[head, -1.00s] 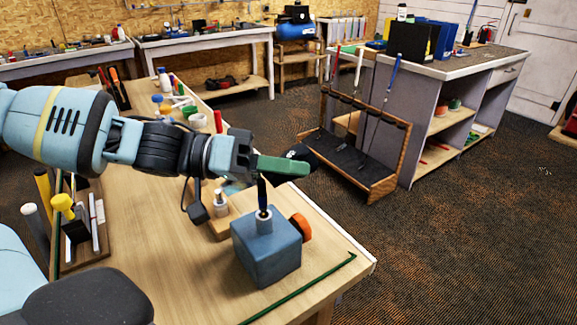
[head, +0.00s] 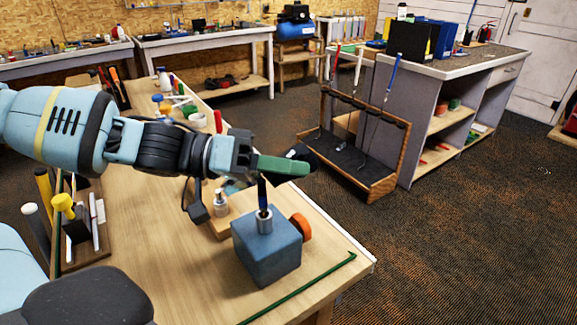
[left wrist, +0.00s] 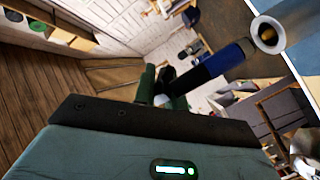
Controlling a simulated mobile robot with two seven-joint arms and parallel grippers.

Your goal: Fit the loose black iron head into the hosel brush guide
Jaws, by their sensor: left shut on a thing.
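My left gripper (head: 284,166) has green fingers and is shut on the black iron head (head: 302,154), partly hidden behind them. Its dark hosel with a blue end (head: 262,192) points down at the hosel brush guide, a blue-grey block (head: 264,257) with a metal tube (head: 264,222) on top. In the head view the tip is at the tube's mouth; I cannot tell whether it is inside. The left wrist view shows the blue end (left wrist: 238,50) beside the round tube mouth (left wrist: 268,35), and my gripper's fingers (left wrist: 163,92) around the head. My right gripper is not in view.
An orange round part (head: 301,227) is at the block's right side. A green rod (head: 305,287) lies along the table's front. A small wooden stand (head: 221,222) is behind the block. A wooden club rack (head: 365,165) stands on the floor beyond.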

